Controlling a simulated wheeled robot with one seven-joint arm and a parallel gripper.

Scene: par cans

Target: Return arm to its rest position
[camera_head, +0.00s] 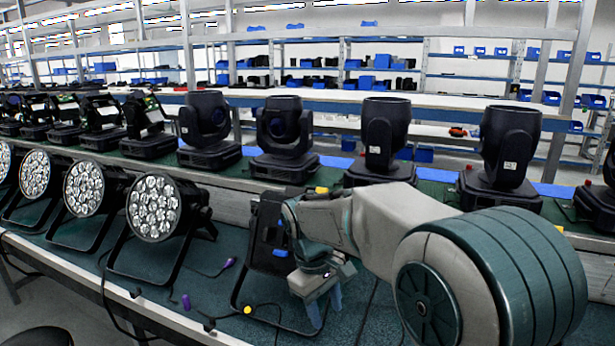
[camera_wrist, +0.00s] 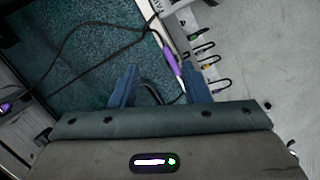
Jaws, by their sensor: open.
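My arm reaches in from the right in the head view, over the teal bench top (camera_head: 70,262). My gripper (camera_head: 325,308) points down beside a dark par can (camera_head: 268,238) that my arm partly hides. In the wrist view my gripper (camera_wrist: 158,78) shows two blue fingers spread apart, with nothing held between them. A purple cable connector (camera_wrist: 170,60) lies near the right finger in that view. A thin cable loop shows between the fingers. I cannot tell how high the fingers are above the bench.
Several par cans with round lens faces (camera_head: 154,207) line the left of the bench. Behind them stand several moving-head lights (camera_head: 284,138) and shelving with blue bins (camera_head: 382,61). Loose cables and a purple plug (camera_head: 229,263) lie near my gripper. Some bench surface between is bare.

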